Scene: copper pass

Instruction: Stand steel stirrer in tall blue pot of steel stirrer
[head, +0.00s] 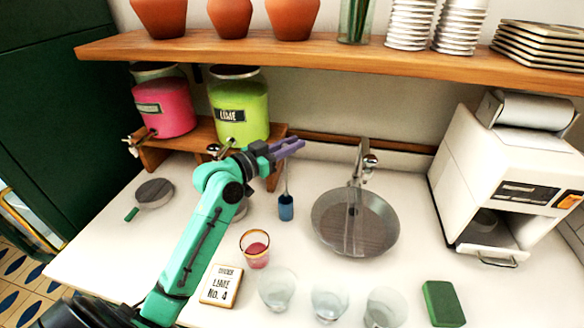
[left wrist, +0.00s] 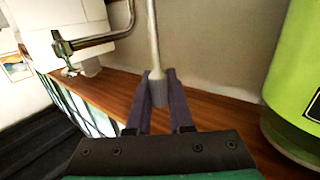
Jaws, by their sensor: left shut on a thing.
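My left gripper (head: 288,148) is above the counter near the lime green dispenser, shut on the steel stirrer. The steel stirrer (head: 287,178) shows as a thin rod running down from the fingers toward the tall blue pot (head: 286,208). In the left wrist view the stirrer (left wrist: 153,40) is a grey rod with a thicker end between the purple fingers of the gripper (left wrist: 159,85). The blue pot stands upright on the counter below the gripper. I cannot tell whether the stirrer's lower end is inside the pot or above it. My right gripper is not in view.
A glass with pink liquid (head: 255,249), a sign block (head: 221,286) and clear glasses (head: 330,301) stand in front. A round sink (head: 328,240) with a tap is right of the pot. The green dispenser (head: 240,100) is close to my left gripper, below a wooden shelf (head: 350,57).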

